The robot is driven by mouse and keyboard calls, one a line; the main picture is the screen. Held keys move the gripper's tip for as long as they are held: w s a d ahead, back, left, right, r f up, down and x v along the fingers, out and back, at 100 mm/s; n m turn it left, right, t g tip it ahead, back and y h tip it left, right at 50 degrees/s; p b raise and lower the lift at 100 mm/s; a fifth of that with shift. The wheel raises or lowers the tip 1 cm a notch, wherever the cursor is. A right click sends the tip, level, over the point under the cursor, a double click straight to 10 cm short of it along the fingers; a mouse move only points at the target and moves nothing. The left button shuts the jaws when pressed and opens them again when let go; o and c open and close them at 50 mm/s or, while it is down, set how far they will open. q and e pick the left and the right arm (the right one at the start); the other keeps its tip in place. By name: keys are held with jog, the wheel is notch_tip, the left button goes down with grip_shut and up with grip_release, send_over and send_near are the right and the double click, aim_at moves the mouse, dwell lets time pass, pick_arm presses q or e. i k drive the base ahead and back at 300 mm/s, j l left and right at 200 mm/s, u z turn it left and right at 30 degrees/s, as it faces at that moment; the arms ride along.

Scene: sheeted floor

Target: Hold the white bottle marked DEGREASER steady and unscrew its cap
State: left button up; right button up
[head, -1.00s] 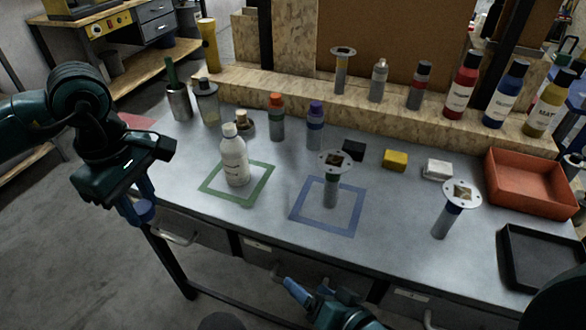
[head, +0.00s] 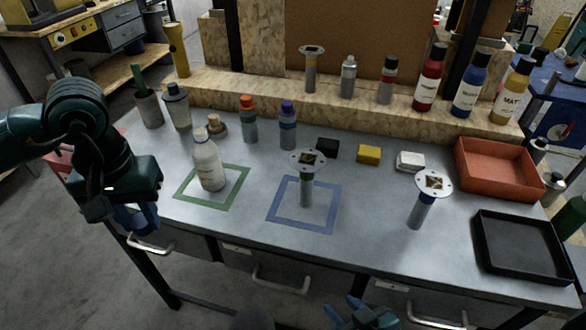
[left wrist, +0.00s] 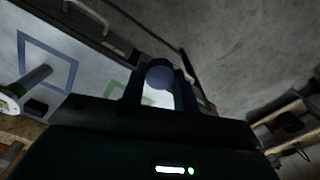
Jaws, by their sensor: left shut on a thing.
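A white bottle (head: 208,168) with a pale top stands upright inside the green square outline (head: 181,196) on the bench; its label is too small to read. Its pale cap (head: 201,134) appears to be on. My left gripper (head: 140,218) is at the bench's left front edge, apart from the bottle and to its left. In the left wrist view a round blue-grey thing (left wrist: 160,75) sits between its fingers; I cannot tell what it is. My right gripper (head: 352,312) is low at the bottom edge, in front of the bench and partly cut off; its opening is unclear.
A flanged grey post (head: 305,195) stands in the blue square (head: 272,213), another (head: 420,211) farther right. Orange-capped (head: 248,122) and purple-capped (head: 288,128) bottles stand behind. An orange tray (head: 500,200) and black tray (head: 530,277) lie right. The front middle is clear.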

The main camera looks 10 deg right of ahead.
aim_at(205, 153)
jog(key=z, duration=1.5)
jog(key=j+z, duration=0.3)
jog(key=j, duration=0.7)
jog(key=k+j, duration=0.15)
jog(key=j, duration=0.1)
